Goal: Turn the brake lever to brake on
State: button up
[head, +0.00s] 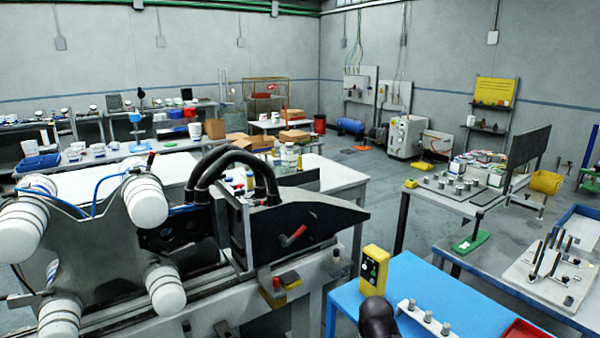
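A small lever with a red grip (293,236) sits on the side of a black, wedge-shaped housing (318,216) in the head view; I take it to be the brake lever. The grip slants, its upper end to the right. Any on or off markings are too small to read. The housing is part of a machine with thick black hoses (232,160) arching over its top and a metal plate with large white rounded ends (148,200) to the left. I see no gripper in this view, so its distance from the lever cannot be told.
A blue table (420,285) stands right of the machine, with a yellow control box (374,270) near its left edge. A dark rounded object (378,318) is cut off at the bottom edge. A grey worktable (440,195) stands farther right. Open floor (375,180) lies behind.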

aim_at(296, 235)
jog(key=k, duration=0.65)
jog(key=u, duration=0.5)
jog(key=i, duration=1.55)
jog(key=z, duration=0.35)
